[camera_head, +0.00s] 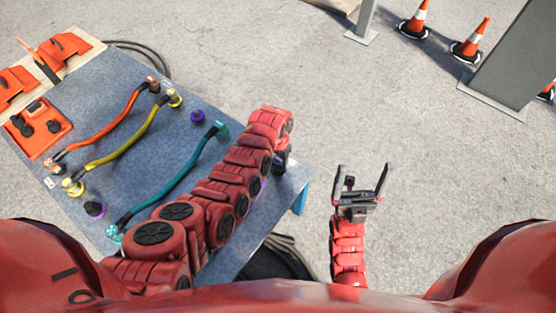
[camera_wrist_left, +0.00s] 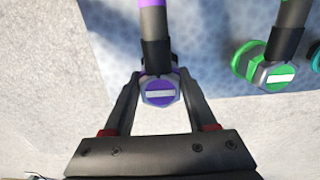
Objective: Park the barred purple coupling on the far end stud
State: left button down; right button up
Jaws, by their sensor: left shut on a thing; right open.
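My left gripper (camera_wrist_left: 158,82) is shut on the purple coupling (camera_wrist_left: 160,92), which carries a white bar on its hexagonal end face. A purple and grey cable runs up from it. In the head view my left gripper (camera_head: 282,160) is mostly hidden by its own arm, at the table's right edge; the coupling is hidden there. My right gripper (camera_head: 362,185) is open and empty, above the floor right of the table.
The blue-grey table (camera_head: 120,75) carries an orange cable (camera_head: 110,125), a yellow cable (camera_head: 130,145) and a teal cable (camera_head: 175,180). In the left wrist view a green barred coupling (camera_wrist_left: 265,65) is close to the purple one. An orange tray (camera_head: 38,128) is at the left.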

dwell(0.4)
pick_arm(q)
jog(key=shift+f, duration=0.45)
jog(key=shift+c, duration=0.6)
grip_release()
notch_tip(320, 180, up, 18)
jog(key=p, duration=0.3)
jog(key=shift+f, duration=0.25)
